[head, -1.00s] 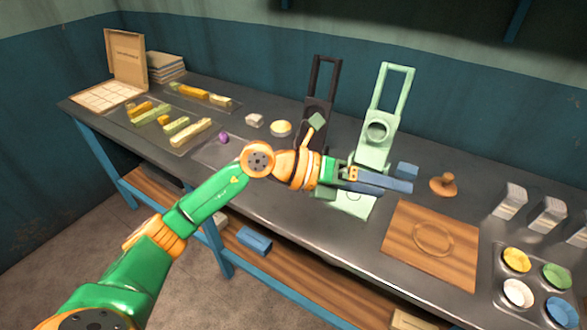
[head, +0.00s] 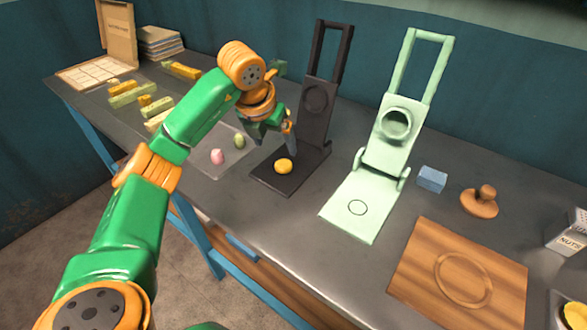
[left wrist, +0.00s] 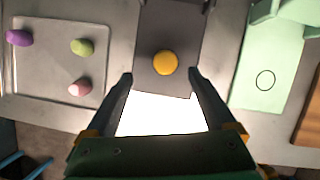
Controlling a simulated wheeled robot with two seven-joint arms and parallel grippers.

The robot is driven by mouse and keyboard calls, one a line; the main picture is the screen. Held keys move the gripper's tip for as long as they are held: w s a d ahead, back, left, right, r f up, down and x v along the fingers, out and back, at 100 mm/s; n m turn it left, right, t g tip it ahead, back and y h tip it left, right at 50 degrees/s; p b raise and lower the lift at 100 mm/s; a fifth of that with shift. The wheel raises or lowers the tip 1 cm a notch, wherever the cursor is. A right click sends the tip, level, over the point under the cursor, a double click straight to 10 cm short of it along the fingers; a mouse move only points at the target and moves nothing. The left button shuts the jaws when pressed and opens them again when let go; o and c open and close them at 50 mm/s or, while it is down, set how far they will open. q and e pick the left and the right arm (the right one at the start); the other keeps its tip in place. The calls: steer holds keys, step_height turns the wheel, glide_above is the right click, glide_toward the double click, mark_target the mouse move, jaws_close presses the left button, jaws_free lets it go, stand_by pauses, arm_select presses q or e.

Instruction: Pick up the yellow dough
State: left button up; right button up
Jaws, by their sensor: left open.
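The yellow dough (head: 283,166) is a small round lump lying on the flat base of the black press (head: 295,181). In the left wrist view the yellow dough (left wrist: 165,63) shows whole, on the dark base (left wrist: 180,25). My left gripper (head: 288,140) is open and empty, just above and behind the dough in the head view. In the left wrist view its fingertips (left wrist: 160,76) are spread wider than the dough, which appears centred just beyond them. The fingers do not appear to touch it. My right gripper is not in view.
A clear tray (left wrist: 45,60) with purple, green and pink doughs lies left of the black press. A pale green press (head: 345,206) stands to its right. Further right are a blue block (head: 432,179), a wooden stamp (head: 480,205) and a wooden board (head: 415,280).

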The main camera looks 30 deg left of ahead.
mark_target(283, 164)
arm_select(q)
steer(key=shift+s+f, duration=0.1)
steer(key=shift+f, duration=0.25)
steer(key=shift+f+p, duration=0.3)
steer(key=shift+f, duration=0.05)
steer(key=x, duration=0.4)
steer(key=d+p+x, duration=0.1)
steer(key=shift+a+f, duration=0.1)
steer(key=shift+f, duration=0.35)
steer(key=shift+r, duration=0.1)
jaws_close()
